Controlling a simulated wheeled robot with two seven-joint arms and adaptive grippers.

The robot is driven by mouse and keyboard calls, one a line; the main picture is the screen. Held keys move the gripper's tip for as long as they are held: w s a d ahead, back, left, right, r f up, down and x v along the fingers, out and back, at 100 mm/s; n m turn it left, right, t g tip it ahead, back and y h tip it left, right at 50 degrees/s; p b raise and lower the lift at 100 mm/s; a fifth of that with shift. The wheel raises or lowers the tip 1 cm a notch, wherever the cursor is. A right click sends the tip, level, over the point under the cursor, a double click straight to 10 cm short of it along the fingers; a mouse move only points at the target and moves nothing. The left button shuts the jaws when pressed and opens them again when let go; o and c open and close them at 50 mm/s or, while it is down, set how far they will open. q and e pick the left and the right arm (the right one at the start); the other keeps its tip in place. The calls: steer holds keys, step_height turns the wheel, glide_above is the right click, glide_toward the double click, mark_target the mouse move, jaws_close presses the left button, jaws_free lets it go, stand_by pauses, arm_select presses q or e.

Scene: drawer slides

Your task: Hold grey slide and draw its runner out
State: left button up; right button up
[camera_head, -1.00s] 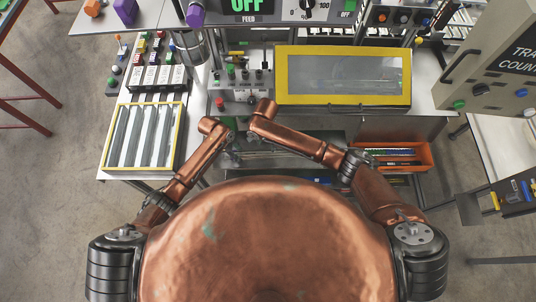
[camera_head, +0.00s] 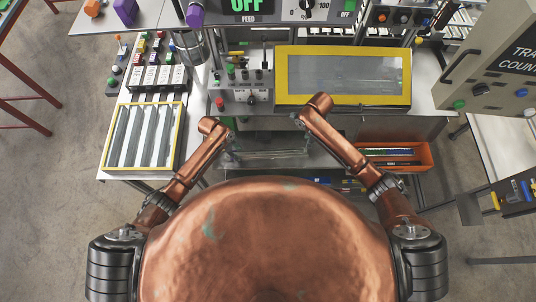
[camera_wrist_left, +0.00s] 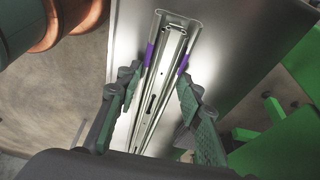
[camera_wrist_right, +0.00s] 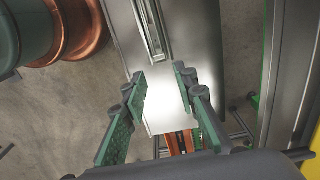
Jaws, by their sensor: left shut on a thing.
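The grey slide (camera_wrist_left: 165,75) is a long metal channel with an inner rail, the runner (camera_wrist_left: 173,40), and purple marks on both sides. It lies lengthwise between the fingers of my left gripper (camera_wrist_left: 157,88), which is shut on it. The near part of the slide is hidden by the fingers. My right gripper (camera_wrist_right: 160,80) is open, with nothing between its fingers. A metal rail end (camera_wrist_right: 150,28) shows ahead of it in the right wrist view.
A bare metal plate (camera_wrist_right: 190,45) lies under the rail. A yellow-framed window box (camera_head: 345,101) and a control box (camera_head: 243,100) stand behind my grippers. A yellow-edged tray (camera_head: 104,150) is at the left, an orange bin (camera_head: 425,158) at the right.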

mark_target(305, 149)
steer(key=shift+f, duration=4.3)
steer(key=shift+c, duration=0.3)
jaws_close()
steer(key=shift+d, duration=0.1)
steer(key=d, duration=2.4)
steer(key=shift+w, duration=0.3)
steer(key=shift+o, duration=0.5)
jaws_free()
steer(key=shift+a, duration=0.15)
